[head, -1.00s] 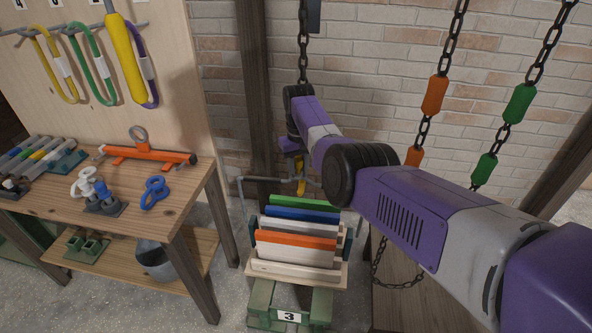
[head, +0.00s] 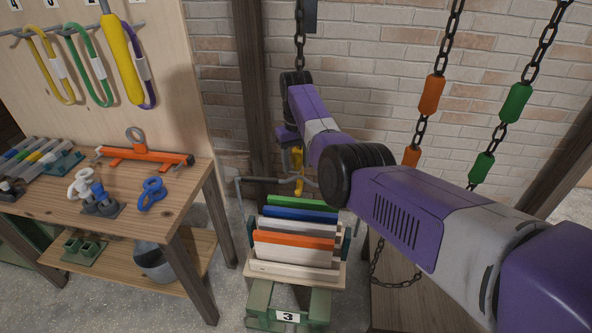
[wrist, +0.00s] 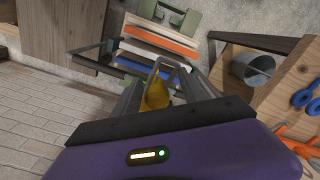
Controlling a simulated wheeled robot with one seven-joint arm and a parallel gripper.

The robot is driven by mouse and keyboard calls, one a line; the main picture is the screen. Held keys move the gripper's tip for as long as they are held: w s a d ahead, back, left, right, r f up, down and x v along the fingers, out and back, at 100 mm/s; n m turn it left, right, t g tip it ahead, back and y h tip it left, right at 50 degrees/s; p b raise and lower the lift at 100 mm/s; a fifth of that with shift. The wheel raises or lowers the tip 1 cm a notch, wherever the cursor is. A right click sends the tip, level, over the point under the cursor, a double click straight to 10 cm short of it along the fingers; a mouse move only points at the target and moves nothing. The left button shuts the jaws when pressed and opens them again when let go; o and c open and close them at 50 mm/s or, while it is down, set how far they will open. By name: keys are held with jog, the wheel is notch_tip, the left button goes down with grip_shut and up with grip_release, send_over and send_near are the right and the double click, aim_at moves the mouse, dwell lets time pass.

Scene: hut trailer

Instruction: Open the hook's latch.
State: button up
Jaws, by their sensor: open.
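The yellow hook (head: 297,158) hangs in front of the brick wall, below the chain, and shows partly past my arm in the head view. In the wrist view the yellow hook (wrist: 157,94) stands between the two dark fingers of my gripper (wrist: 158,82). The fingers are apart on either side of it, and I cannot tell whether either touches it. The hook's latch is too small and too covered to make out. In the head view my arm hides most of the gripper.
A green stand marked 3 holds a wooden rack (head: 290,272) of coloured boards below the hook, with a grey bar behind it. A workbench (head: 190,185) with tools and a bucket (head: 153,262) stands left. Chains with orange and green blocks (head: 432,95) hang right.

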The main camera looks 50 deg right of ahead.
aim_at(297, 161)
jog(key=shift+r, duration=2.1)
jog(key=shift+s, duration=0.15)
